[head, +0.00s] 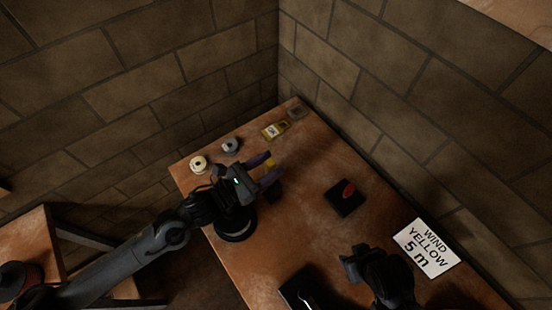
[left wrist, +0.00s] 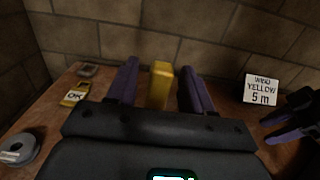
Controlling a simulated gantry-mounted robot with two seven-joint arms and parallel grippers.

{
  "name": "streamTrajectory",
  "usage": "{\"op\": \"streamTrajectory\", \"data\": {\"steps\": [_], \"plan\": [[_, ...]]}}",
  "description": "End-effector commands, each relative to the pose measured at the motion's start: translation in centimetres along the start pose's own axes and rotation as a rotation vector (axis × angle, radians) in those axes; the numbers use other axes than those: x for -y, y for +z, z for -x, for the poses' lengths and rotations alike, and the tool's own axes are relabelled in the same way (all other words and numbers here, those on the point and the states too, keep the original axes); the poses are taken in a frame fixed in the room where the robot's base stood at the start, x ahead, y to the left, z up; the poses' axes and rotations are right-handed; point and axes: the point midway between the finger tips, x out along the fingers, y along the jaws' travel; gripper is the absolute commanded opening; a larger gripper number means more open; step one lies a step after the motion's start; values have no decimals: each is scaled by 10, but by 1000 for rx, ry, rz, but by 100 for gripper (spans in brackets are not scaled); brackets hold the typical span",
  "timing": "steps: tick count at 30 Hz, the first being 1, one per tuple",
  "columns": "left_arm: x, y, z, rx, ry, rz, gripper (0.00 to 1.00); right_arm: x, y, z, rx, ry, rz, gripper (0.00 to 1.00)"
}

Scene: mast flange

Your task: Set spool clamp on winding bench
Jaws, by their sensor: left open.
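My left gripper (head: 267,170) is open above the bench (head: 300,238), its purple fingers pointing away from its arm. In the left wrist view a yellow upright block (left wrist: 161,84) stands between the two fingertips (left wrist: 158,85), with visible gaps on both sides. Its yellow top also shows between the fingers in the head view (head: 270,163). I cannot tell whether this is the spool clamp. A dark round base (head: 235,232) is partly hidden under the left gripper. My right gripper (head: 365,262) is over the near right of the bench; its fingers show at the right of the wrist view (left wrist: 285,124).
A white spool (head: 198,164) and a grey spool (head: 231,146) stand at the left edge. A yellow tag marked OK (head: 275,130) and a small grey item (head: 296,112) lie behind. A black pad with a red piece (head: 346,195) and a WIND YELLOW 5 m sign (head: 427,248) are right.

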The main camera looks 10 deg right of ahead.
Motion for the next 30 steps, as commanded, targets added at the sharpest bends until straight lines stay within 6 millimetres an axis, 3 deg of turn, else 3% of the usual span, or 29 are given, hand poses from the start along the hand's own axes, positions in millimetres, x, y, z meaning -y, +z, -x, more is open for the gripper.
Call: {"op": "streamTrajectory", "data": {"steps": [7, 18, 28, 30], "plan": [[0, 0, -23, 0, 0, 1, 51, 0, -1, 2, 0, 0, 0, 43], [0, -1, -27, -1, 0, 1, 51, 2, -1, 2, -1, -6, -8, 43], [0, 0, -26, -1, 0, 1, 2, 3, -2, 2, -1, -9, -10, 43], [0, 0, -26, -1, 0, 1, 0, 3, -2, 2, -1, -9, -10, 43]]}}
